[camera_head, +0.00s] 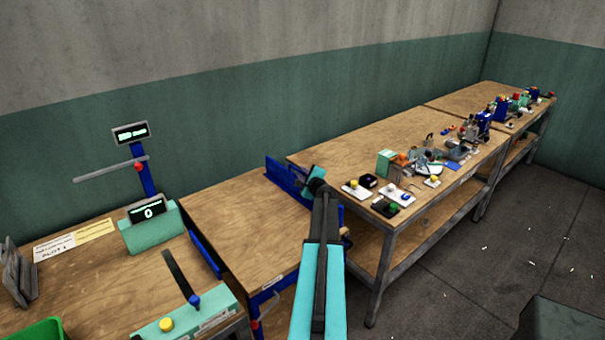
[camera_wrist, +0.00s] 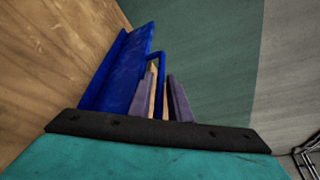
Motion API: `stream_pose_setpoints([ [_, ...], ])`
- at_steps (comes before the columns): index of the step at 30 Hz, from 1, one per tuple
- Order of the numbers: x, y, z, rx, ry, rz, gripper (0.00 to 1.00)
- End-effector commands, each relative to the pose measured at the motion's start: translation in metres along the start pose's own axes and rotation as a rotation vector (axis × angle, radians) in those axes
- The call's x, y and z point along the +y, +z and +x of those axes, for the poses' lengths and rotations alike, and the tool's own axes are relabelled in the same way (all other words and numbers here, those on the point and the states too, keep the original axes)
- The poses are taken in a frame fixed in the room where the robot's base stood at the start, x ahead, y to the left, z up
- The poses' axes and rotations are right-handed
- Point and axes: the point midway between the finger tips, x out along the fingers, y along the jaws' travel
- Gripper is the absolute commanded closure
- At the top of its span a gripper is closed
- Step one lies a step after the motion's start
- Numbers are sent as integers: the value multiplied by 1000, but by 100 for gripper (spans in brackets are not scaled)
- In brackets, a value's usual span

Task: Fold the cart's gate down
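The cart (camera_head: 235,215) has a wooden top and stands between two benches. A blue gate (camera_head: 286,177) stands upright at its right end. In the wrist view the gate is a tall blue panel (camera_wrist: 118,72) at left, with a thin blue handle bar (camera_wrist: 160,62) beside it. My gripper (camera_head: 312,180) is at this end of the gate, mostly hidden behind my wrist. In the wrist view my grey-purple fingers (camera_wrist: 160,93) with tan inner faces are close together at the handle bar, which shows between them. Whether they press on it cannot be told.
Another blue panel (camera_head: 205,254) edges the cart's left side. The left bench carries a green device (camera_head: 152,228) and a lever press (camera_head: 190,312). The right bench (camera_head: 345,152) holds several small devices and tools. Open floor (camera_head: 500,260) lies at right.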

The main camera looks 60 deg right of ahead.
Motion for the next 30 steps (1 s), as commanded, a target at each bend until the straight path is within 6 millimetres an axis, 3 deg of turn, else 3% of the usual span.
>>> stream_pose_setpoints([
  [4,0,0,0,0,0,0,83],
  [7,0,0,0,0,0,0,100],
  [30,5,1,-2,2,-16,-37,100],
])
